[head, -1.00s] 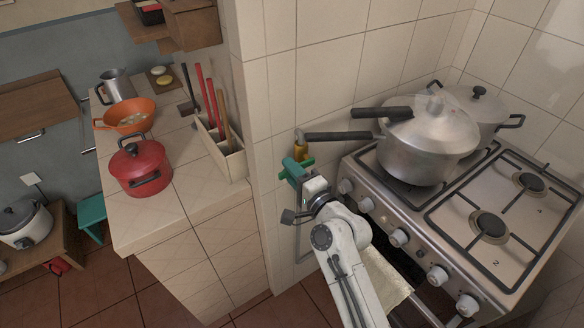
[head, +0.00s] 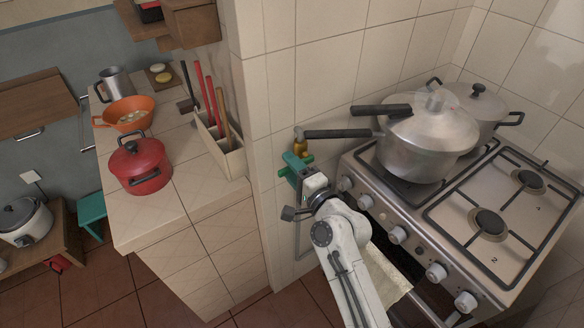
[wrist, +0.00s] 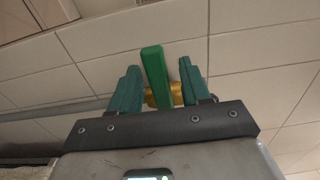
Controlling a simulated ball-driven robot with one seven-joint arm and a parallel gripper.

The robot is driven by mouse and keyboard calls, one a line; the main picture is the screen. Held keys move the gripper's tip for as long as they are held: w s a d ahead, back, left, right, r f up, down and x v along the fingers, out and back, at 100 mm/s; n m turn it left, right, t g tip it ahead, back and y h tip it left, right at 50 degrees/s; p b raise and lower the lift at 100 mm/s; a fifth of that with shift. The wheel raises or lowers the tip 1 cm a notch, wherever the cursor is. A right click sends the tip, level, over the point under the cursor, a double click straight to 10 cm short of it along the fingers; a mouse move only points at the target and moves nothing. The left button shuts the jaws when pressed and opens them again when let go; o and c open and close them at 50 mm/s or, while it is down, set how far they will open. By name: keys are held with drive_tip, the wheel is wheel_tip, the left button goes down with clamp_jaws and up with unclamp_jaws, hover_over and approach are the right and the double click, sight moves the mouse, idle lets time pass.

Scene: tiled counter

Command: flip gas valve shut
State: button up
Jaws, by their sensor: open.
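The gas valve has a brass body (head: 300,147) on the tiled wall, left of the stove. In the wrist view its green lever (wrist: 155,78) stands between the two teal fingers of my gripper (wrist: 159,66), with a visible gap on each side. The brass body (wrist: 176,94) shows partly behind the lever and fingers. In the head view my gripper (head: 293,165) is at the wall just below the brass body. It is open around the lever, not clamped on it. The fingers and wrist hide most of the valve in the head view.
The stove (head: 419,222) stands close on the right, with a pressure cooker (head: 428,145) whose long handle (head: 338,134) reaches over beside the valve. A tiled counter (head: 190,200) with a red pot (head: 140,168) stands left. A cloth (head: 386,275) hangs at the stove front.

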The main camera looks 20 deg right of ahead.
drive_tip(key=b+v, duration=0.1)
drive_tip(key=v, duration=0.9)
drive_tip(key=shift+s+d, duration=0.15)
drive_tip(key=shift+s, duration=0.2)
